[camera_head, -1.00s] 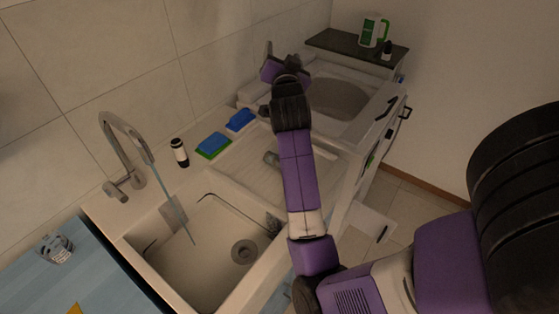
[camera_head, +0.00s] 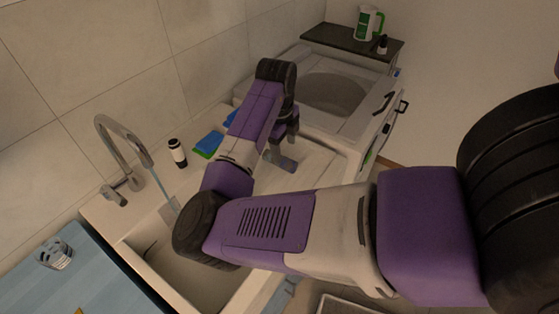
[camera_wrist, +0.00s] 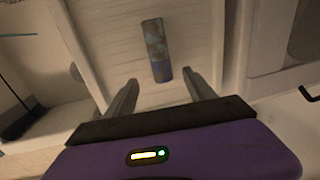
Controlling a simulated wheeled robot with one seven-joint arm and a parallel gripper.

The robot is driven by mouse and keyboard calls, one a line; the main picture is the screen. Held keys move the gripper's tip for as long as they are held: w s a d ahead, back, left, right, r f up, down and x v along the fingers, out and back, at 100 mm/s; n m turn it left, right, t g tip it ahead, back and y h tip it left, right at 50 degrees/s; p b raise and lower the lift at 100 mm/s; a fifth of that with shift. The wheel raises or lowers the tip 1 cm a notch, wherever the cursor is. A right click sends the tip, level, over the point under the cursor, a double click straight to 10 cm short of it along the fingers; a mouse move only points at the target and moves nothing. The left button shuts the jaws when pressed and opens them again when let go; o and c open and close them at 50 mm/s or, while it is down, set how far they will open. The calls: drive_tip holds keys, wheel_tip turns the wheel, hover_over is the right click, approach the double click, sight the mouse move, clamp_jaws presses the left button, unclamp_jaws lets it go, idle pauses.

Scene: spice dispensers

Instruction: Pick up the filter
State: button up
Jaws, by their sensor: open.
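A blue-grey and brown cylinder (camera_wrist: 157,48), which looks like the filter, lies on the pale drainboard (camera_wrist: 110,45) in the wrist view. My gripper (camera_wrist: 160,78) is open and empty. Its two fingers point toward the cylinder, with the near end of the cylinder between the fingertips in the picture. I cannot tell the remaining height gap.
The sink basin (camera_head: 165,262) with its tap (camera_head: 125,150) lies left of the drainboard. A black-and-white bottle (camera_head: 177,153) and a blue-green sponge (camera_head: 208,145) stand along the wall side. A dark shelf (camera_head: 335,39) holds a green-white mug (camera_head: 369,23).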

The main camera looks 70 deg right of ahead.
sight(286, 161)
drive_tip(key=shift+s+d+f+p, duration=0.15)
drive_tip(key=shift+f+p, duration=0.25)
drive_tip(key=shift+f, duration=0.9)
drive_tip(key=shift+w+d+f+p, duration=0.1)
drive_tip(key=shift+d+f+p, duration=0.25)
drive_tip(key=shift+f, duration=0.9)
drive_tip(key=shift+s+d+f+p, duration=0.15)
drive_tip(key=shift+f+p, duration=0.25)
drive_tip(key=shift+f, duration=0.9)
drive_tip(key=shift+c, duration=0.4)
drive_tip(key=shift+w, duration=0.1)
clamp_jaws()
